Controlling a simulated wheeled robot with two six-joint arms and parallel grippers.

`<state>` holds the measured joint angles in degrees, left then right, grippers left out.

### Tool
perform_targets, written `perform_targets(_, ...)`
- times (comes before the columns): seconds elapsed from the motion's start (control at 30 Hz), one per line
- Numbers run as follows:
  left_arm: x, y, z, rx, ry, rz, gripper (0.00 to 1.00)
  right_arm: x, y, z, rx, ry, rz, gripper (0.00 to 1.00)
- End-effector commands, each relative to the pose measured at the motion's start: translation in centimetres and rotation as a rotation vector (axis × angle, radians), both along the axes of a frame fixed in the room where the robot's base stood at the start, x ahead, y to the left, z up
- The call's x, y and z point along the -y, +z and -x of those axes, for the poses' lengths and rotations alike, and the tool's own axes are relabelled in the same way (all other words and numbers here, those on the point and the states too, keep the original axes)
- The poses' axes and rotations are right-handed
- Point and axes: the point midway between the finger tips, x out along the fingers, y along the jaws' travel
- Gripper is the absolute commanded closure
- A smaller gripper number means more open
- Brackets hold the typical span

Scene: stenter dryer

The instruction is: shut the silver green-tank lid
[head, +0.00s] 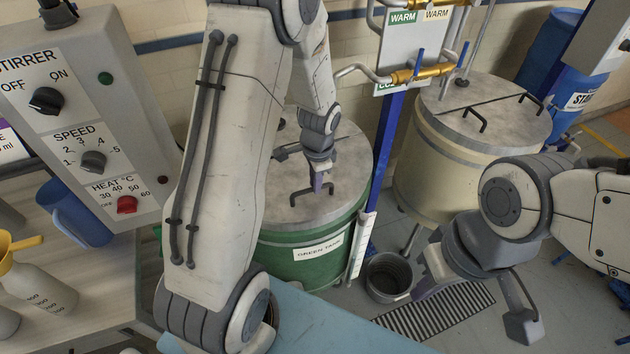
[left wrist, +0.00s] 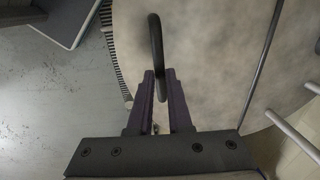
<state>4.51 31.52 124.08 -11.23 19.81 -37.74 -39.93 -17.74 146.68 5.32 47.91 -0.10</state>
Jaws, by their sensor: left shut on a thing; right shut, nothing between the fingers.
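The green tank (head: 308,258) stands in the middle of the head view, labelled GREEN TANK. Its silver lid (head: 340,200) lies over the top and looks flat on the rim, though my left arm hides part of it. A dark bar handle (head: 296,196) stands on the lid's front part; the handle also shows in the left wrist view (left wrist: 156,35). My left gripper (head: 318,184) is shut on this handle, with purple fingers on its near end in the left wrist view (left wrist: 160,74). My right gripper (head: 424,290) is shut and empty, off to the right above the floor.
A cream tank (head: 440,160) with a closed lid stands at the right. A blue post (head: 388,140) and pipes with brass valves rise between the tanks. A metal bucket (head: 388,276) and floor grate (head: 440,310) lie below. The stirrer control box (head: 80,110) is at the left.

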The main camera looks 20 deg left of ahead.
Motion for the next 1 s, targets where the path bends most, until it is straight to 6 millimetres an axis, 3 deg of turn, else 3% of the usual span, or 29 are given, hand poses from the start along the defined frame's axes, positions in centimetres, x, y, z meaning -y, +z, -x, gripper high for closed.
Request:
perform_targets(0.23, 0.3, -0.7, 0.4, -0.014, 0.0, 0.003, 1.0, 0.0, -0.1, 0.0, 0.001, 0.0, -0.001, 1.0)
perform_targets(0.27, 0.3, -0.7, 0.5, -0.015, 0.0, 0.002, 0.71, 0.0, -0.1, 0.0, 0.001, 0.0, -0.001, 1.0)
perform_targets(0.3, 0.3, -0.7, 0.5, -0.016, 0.0, 0.003, 0.56, 0.0, -0.1, 0.0, 0.001, 0.0, -0.001, 1.0)
perform_targets(0.33, 0.3, -0.7, 0.5, -0.016, 0.0, 0.003, 0.53, 0.0, -0.1, 0.0, 0.001, 0.0, -0.001, 1.0)
perform_targets(0.73, 0.2, 0.2, 0.4, -0.012, 0.001, 0.001, 0.53, 0.0, -0.3, 0.0, 0.0, 0.0, 0.0, 1.0)
perform_targets(1.0, 0.6, 4.9, 0.7, -0.006, 0.001, 0.002, 0.53, 0.0, -1.2, 0.0, 0.0, -0.002, 0.0, 1.0)
